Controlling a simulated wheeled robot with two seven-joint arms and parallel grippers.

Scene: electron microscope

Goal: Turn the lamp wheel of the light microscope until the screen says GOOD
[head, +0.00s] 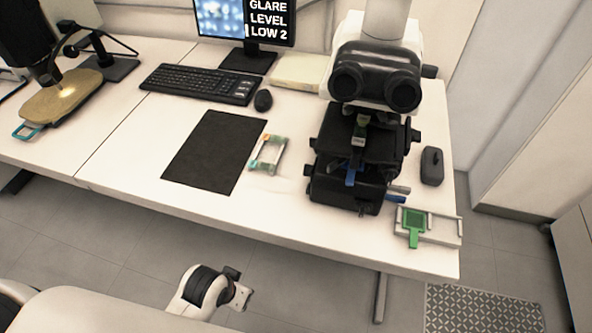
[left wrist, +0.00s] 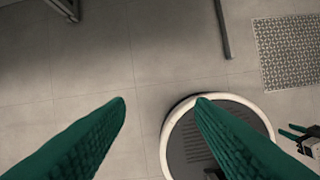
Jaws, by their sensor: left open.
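The light microscope (head: 360,148) stands at the right of the white table in the head view, with black twin eyepieces (head: 375,90). Small knobs show on its right side (head: 413,136) and low on its base (head: 361,210); I cannot tell which is the lamp wheel. The screen (head: 268,20) reads GLARE LEVEL LOW 2. My left gripper (left wrist: 161,100) is open and empty, its green fingers over the floor in the left wrist view. Small green fingers at that view's right edge look like my right gripper (left wrist: 291,131); their opening is unclear.
A keyboard (head: 201,84), mouse (head: 263,100), black mat (head: 214,152) and small frame (head: 268,154) lie on the table. A dark mouse-like object (head: 432,166) and green-and-white holder (head: 440,229) sit right of the microscope. The table's front edge is mostly clear.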

